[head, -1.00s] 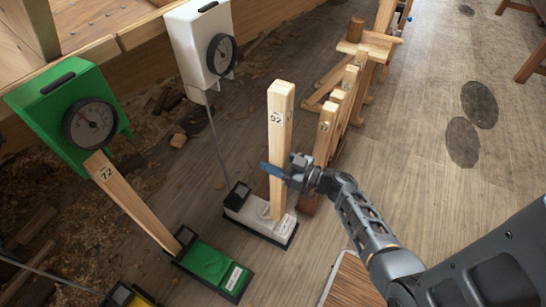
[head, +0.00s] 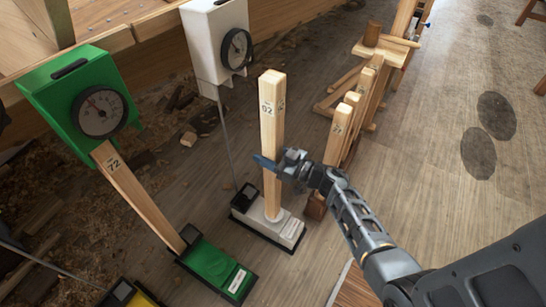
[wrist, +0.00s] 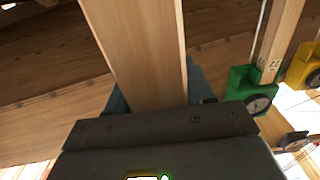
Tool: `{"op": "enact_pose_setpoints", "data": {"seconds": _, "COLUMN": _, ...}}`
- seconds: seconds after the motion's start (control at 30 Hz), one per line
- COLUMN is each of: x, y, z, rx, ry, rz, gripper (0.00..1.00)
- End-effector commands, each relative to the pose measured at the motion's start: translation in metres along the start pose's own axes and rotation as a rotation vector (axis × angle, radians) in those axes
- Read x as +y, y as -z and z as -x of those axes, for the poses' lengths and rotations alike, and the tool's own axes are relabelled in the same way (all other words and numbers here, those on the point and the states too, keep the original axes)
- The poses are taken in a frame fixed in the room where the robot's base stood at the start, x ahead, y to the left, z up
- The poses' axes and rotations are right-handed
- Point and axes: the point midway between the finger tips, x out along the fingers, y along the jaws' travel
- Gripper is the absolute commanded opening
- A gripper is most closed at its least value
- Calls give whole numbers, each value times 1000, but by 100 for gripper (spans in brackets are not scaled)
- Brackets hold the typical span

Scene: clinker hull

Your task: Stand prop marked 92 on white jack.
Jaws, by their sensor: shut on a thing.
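The pale wooden prop marked 92 (head: 270,125) is near upright, its lower end at the round seat of the white jack (head: 252,224). I cannot tell whether it bears on the seat or hovers just above. My gripper (head: 271,164) is shut on the prop around mid-length, coming from the right. In the wrist view the prop (wrist: 143,45) runs between the fingers of my gripper (wrist: 155,98). The white gauge box (head: 212,40) is on the hull side, behind and left of the prop's top.
A prop marked 72 (head: 135,195) leans from the green jack (head: 215,268) to the green gauge box (head: 62,95). Several more props (head: 338,132) stand in a rack close right of the held prop. A yellow jack (head: 128,296) is at lower left.

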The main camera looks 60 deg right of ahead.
Motion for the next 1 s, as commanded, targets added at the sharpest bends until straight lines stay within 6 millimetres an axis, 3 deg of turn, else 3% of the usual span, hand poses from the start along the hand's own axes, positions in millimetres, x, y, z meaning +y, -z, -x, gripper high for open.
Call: {"op": "enact_pose_setpoints", "data": {"seconds": 1.0, "x": 0, "y": -2, "z": -61, "rx": 3, "ry": 1, "rz": 2, "gripper": 0}}
